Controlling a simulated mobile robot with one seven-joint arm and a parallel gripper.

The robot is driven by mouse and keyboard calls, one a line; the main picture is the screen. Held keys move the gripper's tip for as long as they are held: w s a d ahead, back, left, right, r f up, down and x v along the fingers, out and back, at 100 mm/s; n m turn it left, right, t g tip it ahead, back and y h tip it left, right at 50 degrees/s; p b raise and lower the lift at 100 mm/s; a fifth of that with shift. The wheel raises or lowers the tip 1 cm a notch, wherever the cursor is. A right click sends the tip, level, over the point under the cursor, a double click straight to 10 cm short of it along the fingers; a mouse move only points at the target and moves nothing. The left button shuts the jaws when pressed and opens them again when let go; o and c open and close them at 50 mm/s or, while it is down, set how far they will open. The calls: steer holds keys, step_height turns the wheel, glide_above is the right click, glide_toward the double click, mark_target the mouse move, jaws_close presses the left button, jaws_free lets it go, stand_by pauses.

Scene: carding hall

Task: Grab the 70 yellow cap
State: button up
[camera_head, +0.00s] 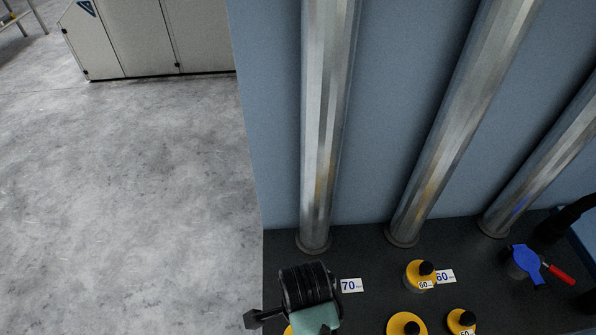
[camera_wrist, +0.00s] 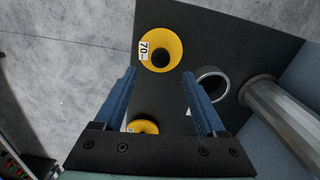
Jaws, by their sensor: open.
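The yellow cap marked 70 (camera_wrist: 161,49) lies on the dark surface in the wrist view, a round disc with a black knob and a white label. My gripper (camera_wrist: 160,74) is open, its two blue fingers apart, with the cap showing between and beyond their tips. Nothing is held. In the head view, my wrist hides most of that area; only a small bit of yellow (camera_head: 288,330) shows beside it, and I cannot tell which cap it is. A white 70 card (camera_head: 350,285) lies just right of my wrist.
More yellow caps lie to the right, one (camera_head: 420,275) by a 60 card (camera_head: 445,276). Another cap (camera_wrist: 144,127) shows near my left finger. An open ring (camera_wrist: 212,78) is by my right finger. Metal pipes (camera_head: 326,120) rise behind; a red-handled blue valve (camera_head: 525,262) stands right.

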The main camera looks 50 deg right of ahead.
step_height(320, 180, down, 3)
steer(key=shift+f, duration=0.1)
steer(key=shift+f+p, duration=0.8)
steer(key=shift+f, duration=1.85)
jaws_close()
